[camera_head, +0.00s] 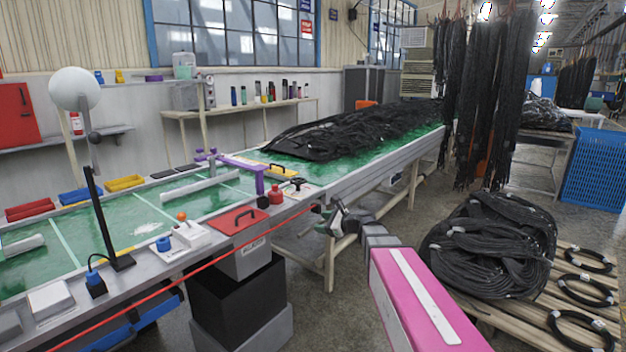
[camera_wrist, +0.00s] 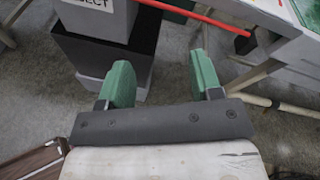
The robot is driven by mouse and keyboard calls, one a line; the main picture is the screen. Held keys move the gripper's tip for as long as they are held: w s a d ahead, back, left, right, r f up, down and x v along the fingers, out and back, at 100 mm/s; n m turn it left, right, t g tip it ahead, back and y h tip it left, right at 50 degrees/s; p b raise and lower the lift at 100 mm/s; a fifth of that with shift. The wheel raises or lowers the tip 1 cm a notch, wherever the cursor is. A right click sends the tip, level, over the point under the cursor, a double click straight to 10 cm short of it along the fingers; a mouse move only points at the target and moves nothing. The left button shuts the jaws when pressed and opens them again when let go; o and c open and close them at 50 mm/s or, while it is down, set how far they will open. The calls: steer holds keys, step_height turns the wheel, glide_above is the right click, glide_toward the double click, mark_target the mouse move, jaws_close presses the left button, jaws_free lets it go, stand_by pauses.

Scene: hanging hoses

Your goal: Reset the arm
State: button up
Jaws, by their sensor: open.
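My arm reaches forward from the lower right in the head view, its pink link pointing toward the bench. My gripper (camera_head: 328,217) is beside the front edge of the green-topped bench (camera_head: 345,185), near the red cord. In the wrist view my gripper (camera_wrist: 162,80) shows two green fingers spread apart with nothing between them. Below and beyond the fingers are the grey floor and a dark box stand (camera_wrist: 105,45). No object is held.
A grey box with a red lid (camera_head: 240,225) stands on a black stand beside the bench. A red cord (camera_head: 190,275) runs along the bench front. Coiled black hoses (camera_head: 490,245) lie on a pallet at right. Hoses hang (camera_head: 490,90) behind. A blue crate (camera_head: 594,170) stands far right.

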steer(key=s+d+f+n+g+h, duration=0.4)
steer(key=s+d+f+n+h, duration=0.2)
steer(key=s+f+n, duration=0.3)
steer(key=s+d+f+n+g+h, duration=0.4)
steer(key=s+d+f+n+h, duration=0.2)
steer(key=s+d+f+n, duration=0.3)
steer(key=s+f+n, duration=0.1)
steer(key=s+n, duration=0.1)
steer(key=s, duration=0.2)
steer(key=shift+s+f+h, duration=0.2)
steer(key=shift+s+h, duration=0.1)
steer(key=shift+s, duration=0.1)
